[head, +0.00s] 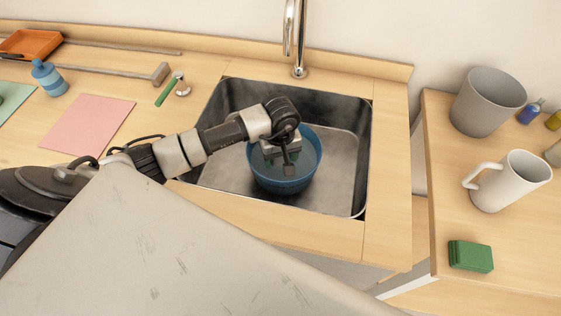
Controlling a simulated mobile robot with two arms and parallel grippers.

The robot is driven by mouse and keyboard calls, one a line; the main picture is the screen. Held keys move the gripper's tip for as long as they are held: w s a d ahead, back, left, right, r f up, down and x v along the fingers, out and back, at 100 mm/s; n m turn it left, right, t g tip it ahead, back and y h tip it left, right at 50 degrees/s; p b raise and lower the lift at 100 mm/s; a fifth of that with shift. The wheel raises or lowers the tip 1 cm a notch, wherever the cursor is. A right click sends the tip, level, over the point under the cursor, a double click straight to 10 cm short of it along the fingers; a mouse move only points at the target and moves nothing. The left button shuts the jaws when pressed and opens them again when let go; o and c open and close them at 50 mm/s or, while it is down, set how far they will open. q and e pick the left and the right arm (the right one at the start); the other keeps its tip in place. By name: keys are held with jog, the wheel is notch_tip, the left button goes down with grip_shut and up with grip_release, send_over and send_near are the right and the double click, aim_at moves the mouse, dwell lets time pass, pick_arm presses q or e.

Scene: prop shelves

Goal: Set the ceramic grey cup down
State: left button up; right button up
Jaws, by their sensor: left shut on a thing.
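The grey cup (487,102) stands upright at the back of the wooden surface on the right, well away from my gripper. A white mug (512,181) with a handle stands in front of it. My left gripper (288,167) reaches over a blue bowl (284,187) in the sink. The wrist hides part of the bowl's far side. I cannot tell whether the bowl touches the sink floor. My right gripper is not in view.
The metal sink (342,160) has free floor right of the bowl. A faucet (299,45) rises behind it. A green block (470,256) and small bottles (530,111) are on the right surface. A pink sheet (87,125) and a blue bottle (49,78) are at left.

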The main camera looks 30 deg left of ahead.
aim_at(280, 164)
pick_arm(q)
jog(key=shift+f, duration=1.55)
jog(key=shift+f, duration=0.2)
jog(key=o, duration=1)
jog(key=shift+r, duration=0.15)
notch_tip(280, 164, up, 12)
jog(key=shift+r+b, duration=0.1)
jog(key=shift+b, duration=0.2)
